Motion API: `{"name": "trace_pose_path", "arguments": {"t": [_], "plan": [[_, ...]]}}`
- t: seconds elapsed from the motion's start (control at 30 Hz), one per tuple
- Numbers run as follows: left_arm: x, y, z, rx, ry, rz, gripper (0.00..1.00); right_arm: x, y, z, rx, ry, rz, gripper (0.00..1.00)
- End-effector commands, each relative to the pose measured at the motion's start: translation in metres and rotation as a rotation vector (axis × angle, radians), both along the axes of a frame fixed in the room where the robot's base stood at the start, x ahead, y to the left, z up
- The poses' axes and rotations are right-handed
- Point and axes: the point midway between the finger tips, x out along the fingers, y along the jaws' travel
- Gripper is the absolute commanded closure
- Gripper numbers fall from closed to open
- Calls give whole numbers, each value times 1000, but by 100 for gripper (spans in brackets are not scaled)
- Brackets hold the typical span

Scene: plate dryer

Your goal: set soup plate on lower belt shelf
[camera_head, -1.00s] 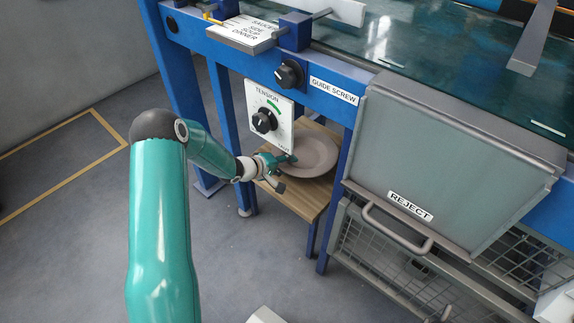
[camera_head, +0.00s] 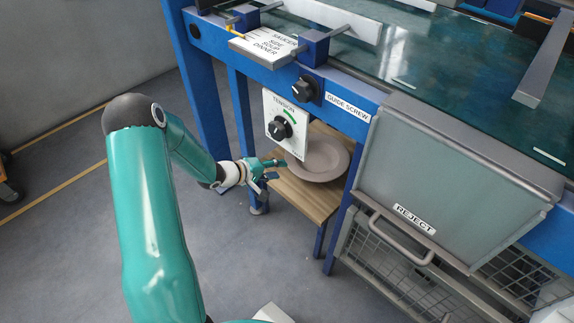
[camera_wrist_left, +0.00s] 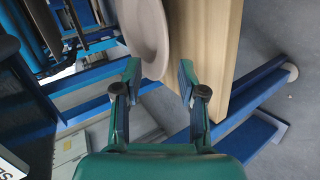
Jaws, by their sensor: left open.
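The greyish-beige soup plate (camera_head: 325,160) lies on the wooden lower shelf (camera_head: 305,200) under the belt, its left part partly behind the tension panel. My left gripper (camera_head: 279,170) is open and empty at the shelf's left edge, just left of the plate. In the left wrist view the plate (camera_wrist_left: 143,30) shows edge-on beyond the open left fingers (camera_wrist_left: 159,77), with its rim near the gap between them. The wooden shelf (camera_wrist_left: 207,35) is beside it, to the right. My right gripper is not in view.
The tension panel (camera_head: 284,125) hangs in front of the plate. A blue frame leg (camera_head: 342,210) stands to the right of the shelf. The grey reject bin (camera_head: 455,185) and wire basket (camera_head: 400,270) are further right. Floor to the left of the shelf is clear.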

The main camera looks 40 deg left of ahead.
Motion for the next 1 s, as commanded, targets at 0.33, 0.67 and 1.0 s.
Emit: {"name": "trace_pose_path", "arguments": {"t": [0.33, 0.67, 1.0], "plan": [[-8, -19, -4, 22, 19, -31, 59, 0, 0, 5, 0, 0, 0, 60], [-48, -183, -83, 250, 260, -385, 59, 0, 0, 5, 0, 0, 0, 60], [-186, -295, -124, 450, 523, -950, 59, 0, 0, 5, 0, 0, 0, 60]]}}
